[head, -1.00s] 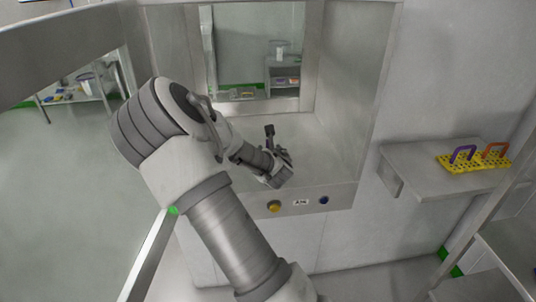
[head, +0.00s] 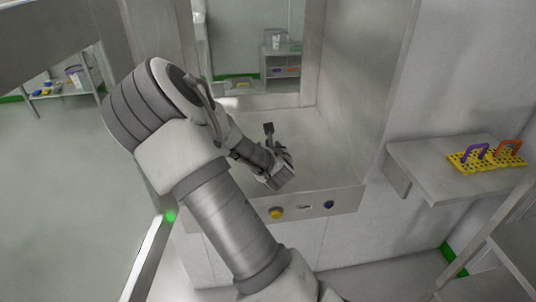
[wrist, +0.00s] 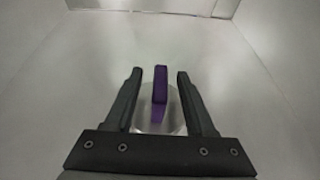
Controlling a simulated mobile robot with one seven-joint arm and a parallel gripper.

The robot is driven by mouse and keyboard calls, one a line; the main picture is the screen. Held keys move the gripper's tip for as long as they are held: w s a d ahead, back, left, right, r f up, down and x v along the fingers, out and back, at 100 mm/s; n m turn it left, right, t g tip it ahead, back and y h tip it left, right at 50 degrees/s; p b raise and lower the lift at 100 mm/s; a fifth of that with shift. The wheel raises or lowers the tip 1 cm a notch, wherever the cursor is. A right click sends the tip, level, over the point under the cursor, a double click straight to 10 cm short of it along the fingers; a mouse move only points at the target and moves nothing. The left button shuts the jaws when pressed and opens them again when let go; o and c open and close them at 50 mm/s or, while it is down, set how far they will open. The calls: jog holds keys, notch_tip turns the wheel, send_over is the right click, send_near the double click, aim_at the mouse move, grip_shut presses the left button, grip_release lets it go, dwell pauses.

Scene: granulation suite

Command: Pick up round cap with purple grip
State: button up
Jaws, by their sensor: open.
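The round cap is a pale disc (wrist: 170,124) with an upright purple grip (wrist: 160,86) in the wrist view. It rests on a smooth grey surface. My gripper (wrist: 159,77) is open, its two dark fingers on either side of the purple grip with a gap to each. Part of the disc is hidden behind the gripper's base. In the head view my gripper (head: 279,181) is low inside the metal chamber, and I cannot make out the cap there.
The steel chamber (head: 330,140) has side walls and a window at its back. Its front edge carries a yellow button (head: 276,213) and a blue button (head: 328,204). A wall shelf (head: 425,170) at right holds a yellow perforated tray (head: 462,165) with purple and orange handles.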

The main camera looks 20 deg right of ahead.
grip_shut()
dwell(0.3)
dwell(1.2)
